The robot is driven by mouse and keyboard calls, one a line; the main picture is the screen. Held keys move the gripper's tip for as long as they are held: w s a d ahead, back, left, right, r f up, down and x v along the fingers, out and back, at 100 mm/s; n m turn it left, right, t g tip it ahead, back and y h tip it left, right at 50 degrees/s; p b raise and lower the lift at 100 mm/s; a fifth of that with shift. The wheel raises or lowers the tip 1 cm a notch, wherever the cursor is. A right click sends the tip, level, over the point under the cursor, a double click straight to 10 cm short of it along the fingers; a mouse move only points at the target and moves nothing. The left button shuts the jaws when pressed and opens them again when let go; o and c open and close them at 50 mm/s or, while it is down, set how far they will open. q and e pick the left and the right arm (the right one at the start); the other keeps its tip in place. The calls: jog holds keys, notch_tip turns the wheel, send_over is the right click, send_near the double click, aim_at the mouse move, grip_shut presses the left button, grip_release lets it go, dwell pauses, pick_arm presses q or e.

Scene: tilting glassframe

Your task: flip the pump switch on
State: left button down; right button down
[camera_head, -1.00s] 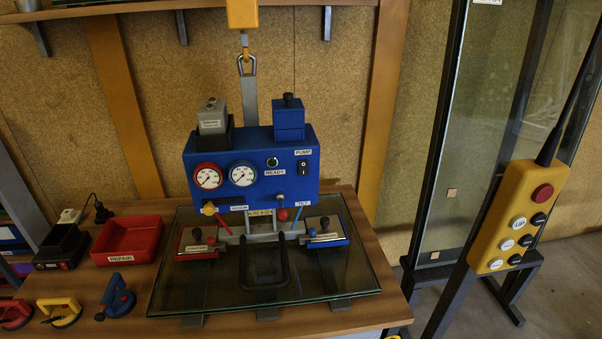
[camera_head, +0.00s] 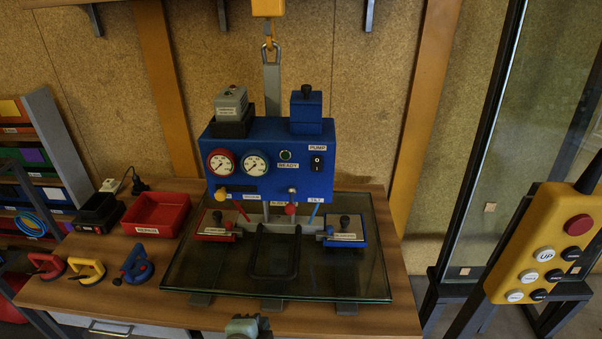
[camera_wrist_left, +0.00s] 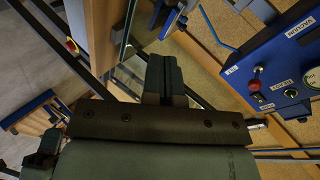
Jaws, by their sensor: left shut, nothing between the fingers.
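The pump switch (camera_head: 318,163) is a black rocker marked 0 and 1, under the PUMP label at the right of the blue control box (camera_head: 265,185). Its exact rocker position is too small to tell. My left gripper (camera_head: 247,326) is at the bottom edge of the head view, in front of the bench and well apart from the switch. In the left wrist view, my left gripper (camera_wrist_left: 165,78) is shut and empty, with the blue box (camera_wrist_left: 275,62) to its right. My right gripper is not in view.
A glass pane (camera_head: 210,272) with a black handle (camera_head: 276,275) lies below the box. A red tray (camera_head: 157,214) and suction cups (camera_head: 87,270) are at left; a yellow pendant (camera_head: 540,250) is at right.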

aim_at(317, 170)
pick_arm(q)
jog(key=w+d+r+m+t+y, duration=0.1)
jog(key=w+d+r+m, duration=0.2)
jog(key=r+m, duration=0.3)
jog(key=w+d+r+m+t, duration=0.2)
jog(key=w+d+r+m, duration=0.2)
jog(key=r+m, duration=0.3)
jog(key=w+d+r+m+t+y, duration=0.1)
jog(key=w+d+r+m+t, duration=0.1)
jog(key=r+m, duration=0.4)
notch_tip(317, 170, up, 4)
jog(key=shift+w+d+r+y, duration=0.3)
jog(key=shift+w+d, duration=0.45)
jog(key=shift+d, duration=0.2)
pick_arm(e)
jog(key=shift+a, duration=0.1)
